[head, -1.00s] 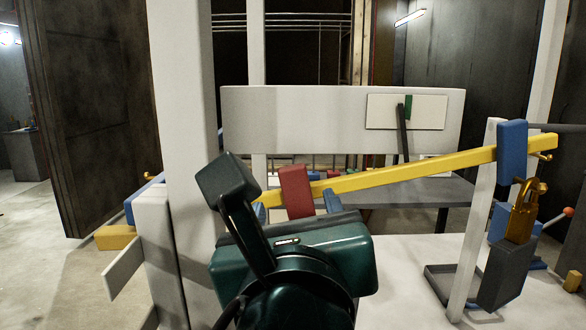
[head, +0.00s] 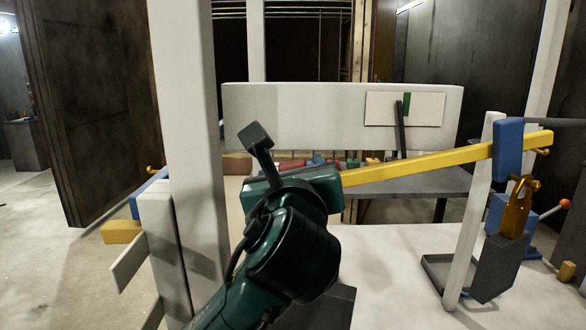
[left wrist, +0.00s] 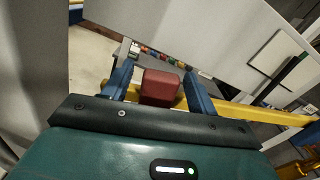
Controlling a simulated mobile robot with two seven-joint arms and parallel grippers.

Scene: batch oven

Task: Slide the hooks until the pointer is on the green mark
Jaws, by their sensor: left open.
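A yellow beam (head: 420,172) runs across the head view, rising to the right. A blue hook (head: 508,148) sits near its right end, with a brass piece (head: 517,208) and a dark weight (head: 498,265) below. In the left wrist view a red hook (left wrist: 160,87) sits on the beam; in the head view my arm hides it. My left gripper (left wrist: 158,70) is open, its blue fingers on either side of the red hook, with gaps visible. The dark pointer (head: 400,135) has its tip at the left edge of the green mark (head: 406,104). My right gripper is out of view.
A white post (head: 185,120) stands close left of my arm. A white crossboard (head: 290,115) carries the pale pointer plate (head: 430,108). Small coloured blocks lie on the grey table (head: 425,183) behind the beam. A slanted white post (head: 474,220) stands before the beam's right end.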

